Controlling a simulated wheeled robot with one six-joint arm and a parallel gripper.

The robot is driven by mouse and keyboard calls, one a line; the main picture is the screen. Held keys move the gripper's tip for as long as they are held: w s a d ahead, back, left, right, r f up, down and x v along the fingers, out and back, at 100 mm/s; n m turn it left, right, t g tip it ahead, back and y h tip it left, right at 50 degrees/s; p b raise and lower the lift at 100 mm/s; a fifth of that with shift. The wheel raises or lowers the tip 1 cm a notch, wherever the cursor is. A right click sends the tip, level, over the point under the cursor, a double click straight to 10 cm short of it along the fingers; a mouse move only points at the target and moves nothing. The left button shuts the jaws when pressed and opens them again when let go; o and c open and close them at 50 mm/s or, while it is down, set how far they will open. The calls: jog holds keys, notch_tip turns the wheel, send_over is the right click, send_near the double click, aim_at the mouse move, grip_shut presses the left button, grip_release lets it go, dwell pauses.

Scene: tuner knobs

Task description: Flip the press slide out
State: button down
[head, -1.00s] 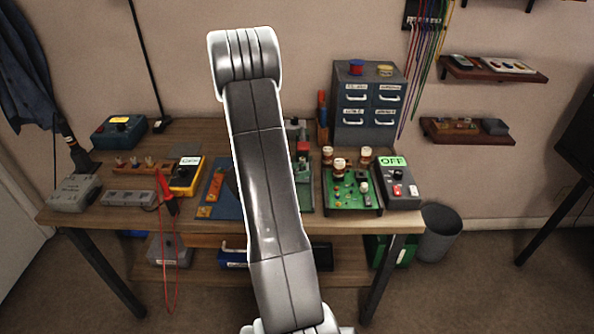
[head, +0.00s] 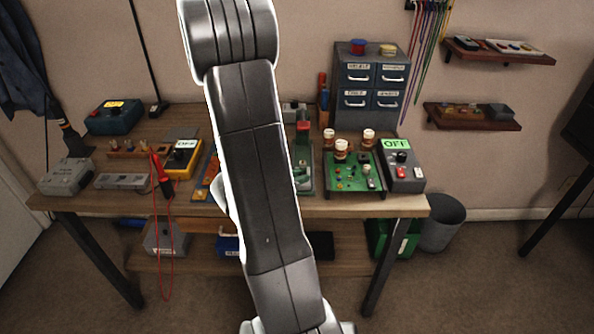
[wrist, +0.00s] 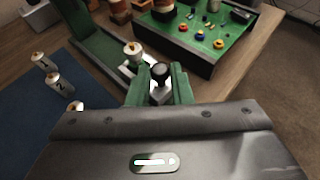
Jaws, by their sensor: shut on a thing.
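The green press (head: 304,172) stands on the bench, partly hidden behind my arm in the head view. In the wrist view its green base (wrist: 98,62) runs toward the upper left. A black round knob (wrist: 161,72) on a pale block, apparently the press slide's handle, sits between my fingers. My gripper (wrist: 160,84) is shut on this knob, with a green finger on each side. My gripper is hidden in the head view. A small white-capped post (wrist: 133,52) stands just left of the knob.
A green circuit board (wrist: 205,38) lies close beyond the gripper. Numbered white posts (wrist: 55,84) stand on a blue mat (wrist: 30,125) at left. In the head view a grey OFF box (head: 402,178) and a drawer cabinet (head: 370,85) stand at right.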

jog(key=shift+s, duration=0.6)
jog(key=c, duration=1.3)
grip_release()
jog(key=shift+s, duration=0.15)
jog(key=shift+a, duration=0.1)
jog(key=shift+s+a+r, duration=0.3)
jog(key=shift+s+a, duration=0.1)
jog(key=shift+a, duration=0.05)
jog(key=shift+p+v, duration=0.7)
jog(key=shift+v, duration=5.45)
jog(key=shift+w+d, duration=0.1)
jog(key=shift+d, duration=0.05)
jog(key=shift+b+x, duration=0.75)
jog(key=shift+x, duration=5.75)
